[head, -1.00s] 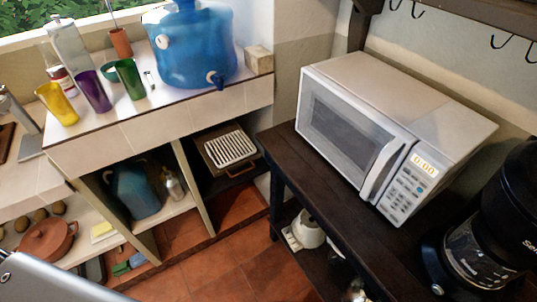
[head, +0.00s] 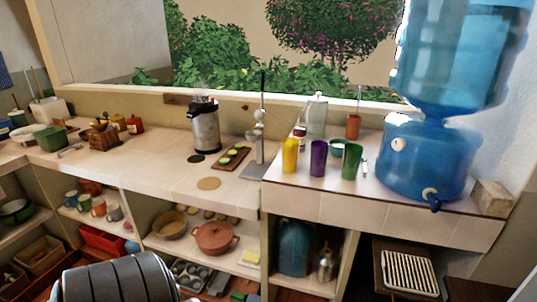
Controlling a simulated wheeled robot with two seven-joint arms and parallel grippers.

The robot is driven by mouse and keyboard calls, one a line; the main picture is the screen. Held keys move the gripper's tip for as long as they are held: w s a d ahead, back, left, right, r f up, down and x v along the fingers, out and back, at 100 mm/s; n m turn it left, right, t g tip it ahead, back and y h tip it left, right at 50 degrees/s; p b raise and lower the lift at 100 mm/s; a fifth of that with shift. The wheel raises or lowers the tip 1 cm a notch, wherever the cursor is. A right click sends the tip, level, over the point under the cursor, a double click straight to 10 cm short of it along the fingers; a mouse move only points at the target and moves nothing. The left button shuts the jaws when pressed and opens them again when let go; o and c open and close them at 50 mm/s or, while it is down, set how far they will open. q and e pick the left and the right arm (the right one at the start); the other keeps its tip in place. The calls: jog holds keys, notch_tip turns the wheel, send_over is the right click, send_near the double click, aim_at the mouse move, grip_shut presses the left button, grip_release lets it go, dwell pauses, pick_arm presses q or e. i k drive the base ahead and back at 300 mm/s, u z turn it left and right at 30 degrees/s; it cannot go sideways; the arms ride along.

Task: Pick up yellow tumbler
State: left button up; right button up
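The yellow tumbler (head: 290,156) stands upright on the raised tiled counter, near its left front corner. A purple tumbler (head: 318,158) and a green tumbler (head: 351,162) stand in a row to its right, with small gaps between them. Neither of my grippers shows in the head view.
A blue water dispenser (head: 425,160) stands right of the tumblers. A metal press stand (head: 259,145) and cutting board (head: 231,158) are on the lower counter to the left.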

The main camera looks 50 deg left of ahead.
aim_at(290, 146)
jog(key=u, duration=1.45)
